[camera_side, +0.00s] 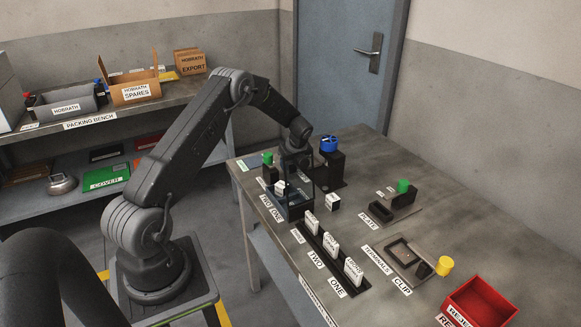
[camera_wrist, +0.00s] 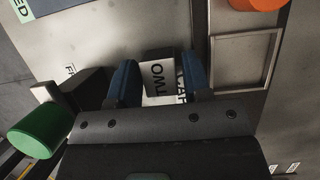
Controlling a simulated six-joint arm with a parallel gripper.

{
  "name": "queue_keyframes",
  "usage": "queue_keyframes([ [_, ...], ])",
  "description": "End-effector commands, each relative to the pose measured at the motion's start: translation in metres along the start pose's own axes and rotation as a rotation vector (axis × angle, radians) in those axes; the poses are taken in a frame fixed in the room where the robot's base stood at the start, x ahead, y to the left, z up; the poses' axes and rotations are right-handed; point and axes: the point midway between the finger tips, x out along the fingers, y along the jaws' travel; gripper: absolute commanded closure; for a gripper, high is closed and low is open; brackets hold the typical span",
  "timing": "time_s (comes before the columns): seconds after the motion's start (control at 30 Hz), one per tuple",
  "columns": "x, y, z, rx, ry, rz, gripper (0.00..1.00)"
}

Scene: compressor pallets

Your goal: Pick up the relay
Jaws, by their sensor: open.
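I cannot tell whether this block is the relay. No contact between block and fingers can be made out. In the side view my gripper (camera_side: 292,183) points down over the near left part of the table, by the TWO and ONE labels. A small white-and-black block (camera_side: 333,202) stands on the table just right of it. The fingers partly hide what is between them.
A green knob (camera_side: 267,158) and a blue knob (camera_side: 328,144) stand close to the arm. A rack with several white upright pieces (camera_side: 331,244) lies in front. A red reject bin (camera_side: 480,303) is at the right. The wrist view shows an empty frame (camera_wrist: 243,60) beside the fingers.

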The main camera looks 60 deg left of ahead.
Motion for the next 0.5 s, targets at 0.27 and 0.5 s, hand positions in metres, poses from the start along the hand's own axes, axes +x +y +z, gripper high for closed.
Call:
queue_keyframes([
  [0.27, 0.0073, 0.0, -0.0001, 0.001, 0.0, 0.0, 0.55],
  [0.5, 0.007, 0.0, -0.0002, 0.001, 0.0, 0.0, 0.73],
])
